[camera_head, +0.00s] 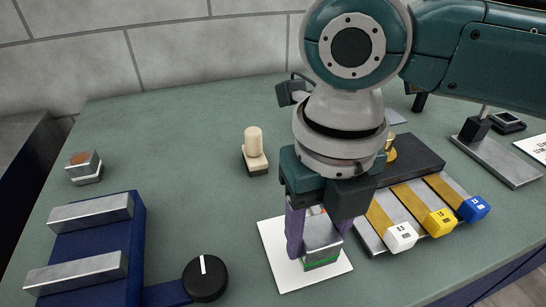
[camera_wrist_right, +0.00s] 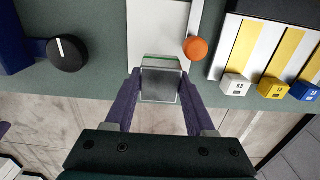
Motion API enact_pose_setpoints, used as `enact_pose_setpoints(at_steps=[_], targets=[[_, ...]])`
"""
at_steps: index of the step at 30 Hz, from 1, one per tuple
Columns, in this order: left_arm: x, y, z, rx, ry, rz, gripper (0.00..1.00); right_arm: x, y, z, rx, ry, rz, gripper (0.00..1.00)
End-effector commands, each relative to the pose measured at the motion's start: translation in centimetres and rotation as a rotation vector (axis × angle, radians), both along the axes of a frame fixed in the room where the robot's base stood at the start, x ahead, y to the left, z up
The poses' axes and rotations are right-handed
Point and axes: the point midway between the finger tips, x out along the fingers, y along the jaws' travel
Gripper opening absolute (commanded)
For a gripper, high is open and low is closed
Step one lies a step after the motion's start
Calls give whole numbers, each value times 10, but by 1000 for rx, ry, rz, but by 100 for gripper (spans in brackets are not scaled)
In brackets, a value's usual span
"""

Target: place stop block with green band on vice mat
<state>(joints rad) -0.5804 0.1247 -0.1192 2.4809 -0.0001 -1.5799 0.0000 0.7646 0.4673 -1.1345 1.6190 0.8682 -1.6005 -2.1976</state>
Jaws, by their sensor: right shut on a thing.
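The stop block with green band (camera_head: 321,243) is a grey metal block with a green stripe near its bottom. My right gripper (camera_head: 318,232) is shut on it, with purple fingers on either side. In the right wrist view the block (camera_wrist_right: 161,82) sits between the fingertips of my right gripper (camera_wrist_right: 160,90). The block is over the white square vice mat (camera_head: 282,262), which also shows in the right wrist view (camera_wrist_right: 150,25). I cannot tell whether the block touches the mat.
A blue vice with metal jaws (camera_head: 90,245) and a black knob (camera_head: 205,278) stand left of the mat. A rack with white, yellow and blue tagged pieces (camera_head: 400,236) stands close on the right. A cream peg (camera_head: 254,145) and a small metal block (camera_head: 84,166) stand farther back.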

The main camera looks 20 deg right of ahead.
Motion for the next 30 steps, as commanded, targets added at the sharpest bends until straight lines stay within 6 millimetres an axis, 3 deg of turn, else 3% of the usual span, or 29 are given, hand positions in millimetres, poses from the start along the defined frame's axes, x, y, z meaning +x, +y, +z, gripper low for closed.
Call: enact_pose_setpoints(at_steps=[3,6,17,18,26,30], targets=[[0,-1,-4,-4,0,2,50,0,1,-19,2,1,0,0],[0,-2,-4,-8,0,4,50,0,1,-26,2,0,0,0],[0,-3,-6,-10,1,5,50,1,1,-29,2,-1,1,0],[0,-3,-6,-10,1,5,50,0,0,-30,1,0,1,56],[0,-2,-6,-6,1,3,50,0,0,-29,1,0,1,85],[0,-1,-6,-2,0,0,50,0,0,-29,1,0,1,85]])
